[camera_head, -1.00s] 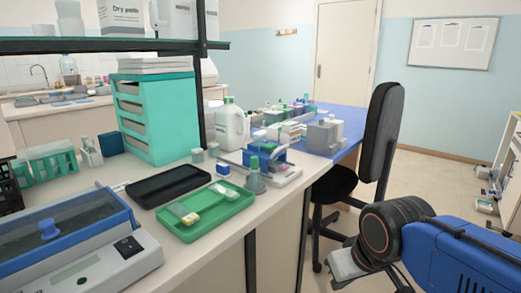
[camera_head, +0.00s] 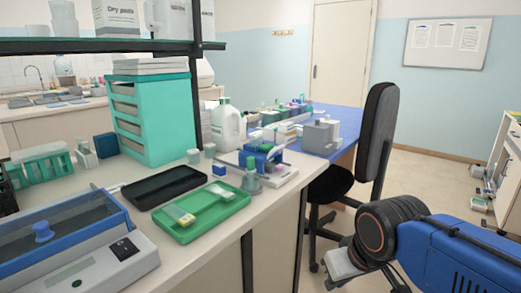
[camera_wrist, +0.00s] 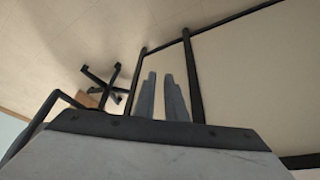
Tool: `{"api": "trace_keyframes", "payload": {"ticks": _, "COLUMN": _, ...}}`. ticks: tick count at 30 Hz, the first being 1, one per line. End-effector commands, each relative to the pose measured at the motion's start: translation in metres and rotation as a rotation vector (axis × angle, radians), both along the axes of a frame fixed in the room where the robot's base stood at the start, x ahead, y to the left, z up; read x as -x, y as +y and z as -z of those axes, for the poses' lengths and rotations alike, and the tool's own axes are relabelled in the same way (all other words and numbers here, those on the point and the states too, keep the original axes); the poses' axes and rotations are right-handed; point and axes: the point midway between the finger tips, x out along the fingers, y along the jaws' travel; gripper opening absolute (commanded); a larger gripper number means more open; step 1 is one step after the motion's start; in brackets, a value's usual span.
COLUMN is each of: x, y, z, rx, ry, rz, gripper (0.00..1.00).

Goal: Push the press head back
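A small blue device (camera_head: 264,153) stands on a pale base plate (camera_head: 284,180) at the bench's right end in the head view. It may carry the press head, but I cannot make out which part that is. My gripper (camera_head: 340,268) is low at the right, out past the bench edge and well apart from the device. In the wrist view, my gripper's two grey fingers (camera_wrist: 163,75) stand close together with nothing seen held. Whether they are fully shut is unclear. The device is not in the wrist view.
A green tray (camera_head: 224,214) holding small items and a black tray (camera_head: 150,197) lie in front. A teal drawer rack (camera_head: 155,135) and a white jug (camera_head: 227,125) stand behind. A chair (camera_head: 374,130) stands beyond the bench, left of my arm.

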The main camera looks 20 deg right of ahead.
Motion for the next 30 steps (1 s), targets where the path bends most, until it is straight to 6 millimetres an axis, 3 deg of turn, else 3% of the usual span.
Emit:
{"api": "trace_keyframes", "payload": {"ticks": 4, "x": -0.009, "y": 0.001, "z": -0.016, "rx": -0.012, "ry": 0.008, "rz": 0.023, "gripper": 0.26}}
{"api": "trace_keyframes", "payload": {"ticks": 7, "x": -0.025, "y": 0.002, "z": -0.044, "rx": -0.037, "ry": 0.020, "rz": 0.068, "gripper": 0.26}}
{"api": "trace_keyframes", "payload": {"ticks": 21, "x": -0.135, "y": 0.012, "z": -0.229, "rx": -0.199, "ry": 0.128, "rz": 0.400, "gripper": 0.26}}
{"api": "trace_keyframes", "payload": {"ticks": 30, "x": -0.200, "y": 0.018, "z": -0.328, "rx": -0.283, "ry": 0.204, "rz": 0.615, "gripper": 0.26}}
